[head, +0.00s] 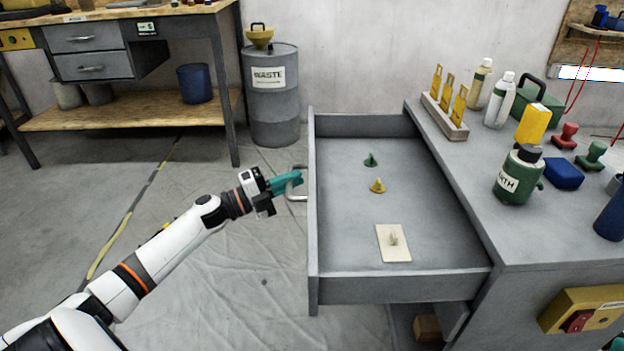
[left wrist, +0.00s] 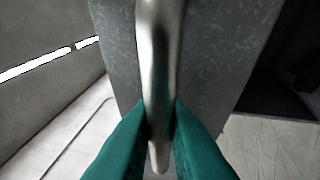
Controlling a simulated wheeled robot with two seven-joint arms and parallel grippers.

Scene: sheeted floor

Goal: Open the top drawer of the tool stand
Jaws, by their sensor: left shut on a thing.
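The top drawer (head: 400,288) of the grey tool stand (head: 530,238) is pulled far out toward the left in the head view, and its inside shows. My left gripper (head: 290,182) is at the drawer's outer front, at the metal handle (head: 298,196). In the left wrist view the teal fingers (left wrist: 160,130) are shut on the handle bar (left wrist: 158,60), one finger on each side. Inside the drawer lie a green hook piece (head: 370,160), a yellow hook piece (head: 378,186) and a cream plate with a hook (head: 393,243). My right gripper is not in view.
The stand's top holds a green bottle (head: 518,175), a wooden rack (head: 445,115), spray bottles, stamps and a blue block (head: 563,173). A waste drum (head: 272,100) and a workbench (head: 130,112) stand behind. Sheeted floor left of the drawer is mostly clear.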

